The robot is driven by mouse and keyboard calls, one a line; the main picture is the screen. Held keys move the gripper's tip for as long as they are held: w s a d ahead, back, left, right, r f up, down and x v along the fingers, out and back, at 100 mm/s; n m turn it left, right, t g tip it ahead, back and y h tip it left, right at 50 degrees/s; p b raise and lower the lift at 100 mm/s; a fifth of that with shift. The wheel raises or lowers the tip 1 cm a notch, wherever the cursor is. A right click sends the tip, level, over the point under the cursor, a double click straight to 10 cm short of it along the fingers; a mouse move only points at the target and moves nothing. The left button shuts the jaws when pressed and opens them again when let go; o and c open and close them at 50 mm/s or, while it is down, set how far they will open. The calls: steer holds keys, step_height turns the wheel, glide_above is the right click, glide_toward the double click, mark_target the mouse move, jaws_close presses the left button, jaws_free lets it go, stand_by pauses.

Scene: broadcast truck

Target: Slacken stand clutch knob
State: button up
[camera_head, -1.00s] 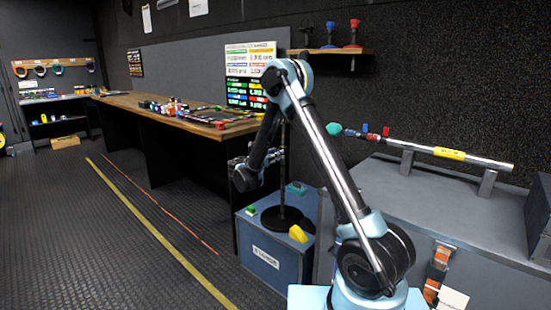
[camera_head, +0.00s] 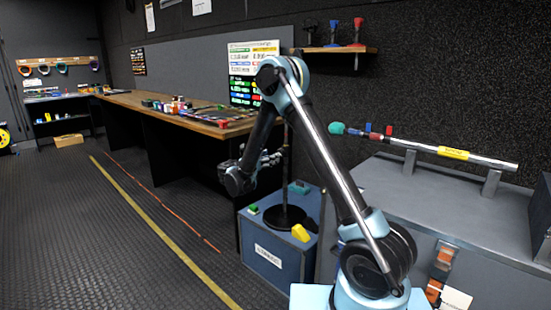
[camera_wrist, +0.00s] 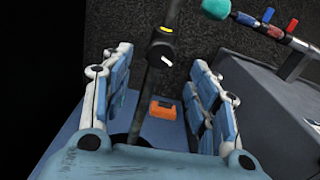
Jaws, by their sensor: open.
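The stand is a dark upright pole on a round black base (camera_head: 284,217), on a blue box. In the wrist view its pole (camera_wrist: 153,90) rises between my gripper's fingers. A black clutch collar (camera_wrist: 160,50) sits on the pole, with a yellow band above and a small white mark on its side. My gripper (camera_wrist: 160,62) is open, one finger left of the pole and one right, with gaps on both sides. The collar shows near fingertip level, and no contact is visible. In the head view my gripper (camera_head: 272,157) is beside the pole, and the collar is hard to make out.
The blue box (camera_head: 268,262) bears a yellow block (camera_head: 300,233), a green block (camera_head: 253,209) and a teal piece (camera_head: 299,187). A grey cabinet (camera_head: 440,205) with a metal bar (camera_head: 487,160) stands right. A wooden bench (camera_head: 140,100) runs behind left. The floor left is open.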

steer(key=shift+v, duration=2.75)
steer(key=shift+d, duration=0.1)
steer(key=s+d+r+m+g, duration=0.1)
steer(key=d+r+m+g, duration=0.15)
steer(key=d, duration=0.55)
steer(key=s+d+r+m+g, duration=0.1)
steer(key=d+r+m+g, duration=0.2)
steer(key=d, duration=0.6)
steer(key=s+d+m+g+y, duration=0.1)
steer(key=s+d+m, duration=0.2)
steer(key=s+d, duration=0.2)
steer(key=s+d+m+g+y, duration=0.2)
steer(key=s+d+m, duration=0.2)
steer(key=s+d, duration=0.2)
steer(key=s+d+m+g+y, duration=0.1)
steer(key=s+d+m, duration=0.3)
steer(key=s+d, duration=0.2)
steer(key=shift+d+r+g, duration=0.2)
steer(key=shift+d+g, duration=0.05)
steer(key=shift+d, duration=0.35)
steer(key=s+f+m+g+y, duration=0.1)
steer(key=s+f+m+y, duration=0.2)
steer(key=s, duration=0.8)
steer(key=s+f+m+g+y, duration=0.1)
steer(key=s+f+m+y, duration=0.3)
steer(key=s+m, duration=0.5)
steer(key=s+f, duration=0.2)
steer(key=s, duration=0.1)
steer(key=shift+s+f, duration=0.2)
steer(key=shift+f, duration=0.15)
